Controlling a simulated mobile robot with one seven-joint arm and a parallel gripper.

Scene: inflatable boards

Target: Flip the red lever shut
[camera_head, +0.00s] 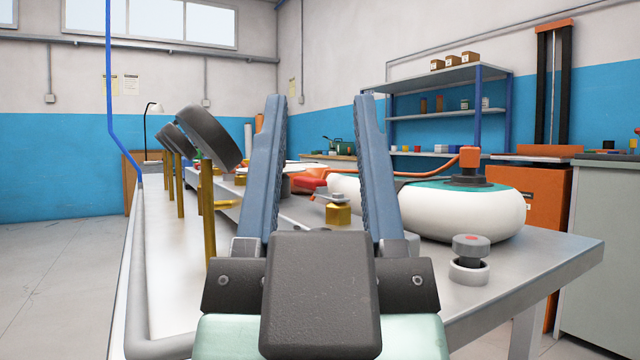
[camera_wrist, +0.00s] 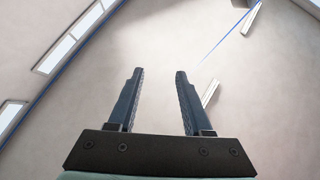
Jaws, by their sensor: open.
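My gripper (camera_head: 322,125) is open and empty in the head view, its two blue-grey fingers pointing up in front of the workbench. The wrist view shows the same open fingers (camera_wrist: 156,75) with only wall and windows beyond them. A red lever-like part (camera_head: 314,180) shows between the fingers in the head view, farther back on the bench.
A metal workbench (camera_head: 495,288) carries a white and teal inflatable board (camera_head: 475,215) with an orange fitting (camera_head: 469,158) on top. Brass posts with dark round pads (camera_head: 212,136) stand along the left side. A grey knob with a red dot (camera_head: 471,247) sits at the front right.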

